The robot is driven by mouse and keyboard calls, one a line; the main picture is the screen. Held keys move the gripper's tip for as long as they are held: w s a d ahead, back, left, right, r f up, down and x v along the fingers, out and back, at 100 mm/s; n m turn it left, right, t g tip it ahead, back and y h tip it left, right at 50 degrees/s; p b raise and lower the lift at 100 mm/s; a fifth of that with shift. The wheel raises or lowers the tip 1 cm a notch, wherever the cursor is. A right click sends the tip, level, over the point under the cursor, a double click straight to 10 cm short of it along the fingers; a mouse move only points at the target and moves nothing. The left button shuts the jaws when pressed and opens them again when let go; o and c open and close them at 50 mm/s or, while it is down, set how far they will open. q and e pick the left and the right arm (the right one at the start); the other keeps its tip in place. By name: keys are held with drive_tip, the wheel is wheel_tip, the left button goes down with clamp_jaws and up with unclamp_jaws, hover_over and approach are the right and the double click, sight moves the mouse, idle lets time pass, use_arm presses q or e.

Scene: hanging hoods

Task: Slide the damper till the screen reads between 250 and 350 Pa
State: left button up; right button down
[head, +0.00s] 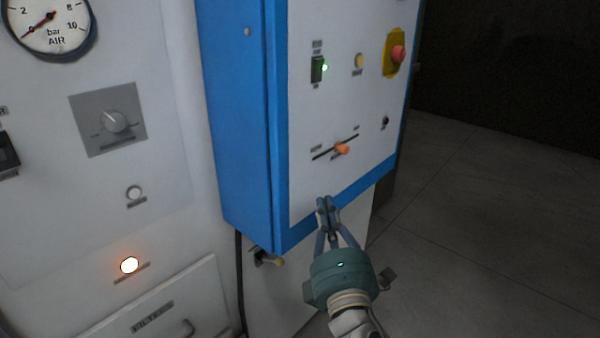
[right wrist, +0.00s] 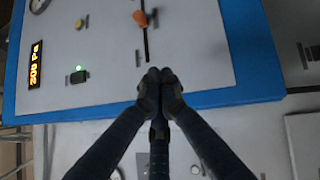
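The damper slider has an orange knob (head: 342,149) on a dark slanted slot in the white front of a blue-edged cabinet (head: 232,120). The knob also shows at the top of the right wrist view (right wrist: 140,17), beside its slot. My left gripper is out of view.
A red emergency button (head: 398,54), a yellow button (head: 359,61) and a green-lit switch (head: 317,69) sit above the slider. A small valve (head: 267,257) hangs under the cabinet. Open floor (head: 500,215) lies to the right.

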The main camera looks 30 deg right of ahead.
drive_tip(key=h+p, duration=0.1)
drive_tip(key=p, duration=0.2)
approach(338, 152)
drive_tip(key=a, duration=0.3)
drive_tip(key=shift+m, duration=0.4)
drive_tip(key=x, duration=0.2)
drive_tip(key=p+x, duration=0.1)
drive_tip(key=x, duration=0.1)
drive_tip(key=shift+w+a+f, duration=0.2)
drive_tip(key=shift+w+a, duration=0.05)
drive_tip(key=shift+a, duration=0.1)
drive_tip(key=d, duration=0.1)
drive_tip(key=d+p, duration=0.1)
drive_tip(key=w+d, duration=0.1)
drive_tip(key=shift+r, duration=0.35)
drive_tip(key=shift+w+d, duration=0.1)
drive_tip(key=shift+d, duration=0.25)
drive_tip(key=shift+w, duration=0.1)
drive_tip(key=shift+w+d, duration=0.1)
drive_tip(key=shift+d, duration=0.35)
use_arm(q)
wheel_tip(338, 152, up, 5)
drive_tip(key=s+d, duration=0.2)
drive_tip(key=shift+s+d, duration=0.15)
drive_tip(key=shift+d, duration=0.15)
use_arm(e)
drive_tip(key=shift+w+d, duration=0.1)
drive_tip(key=shift+w, duration=0.05)
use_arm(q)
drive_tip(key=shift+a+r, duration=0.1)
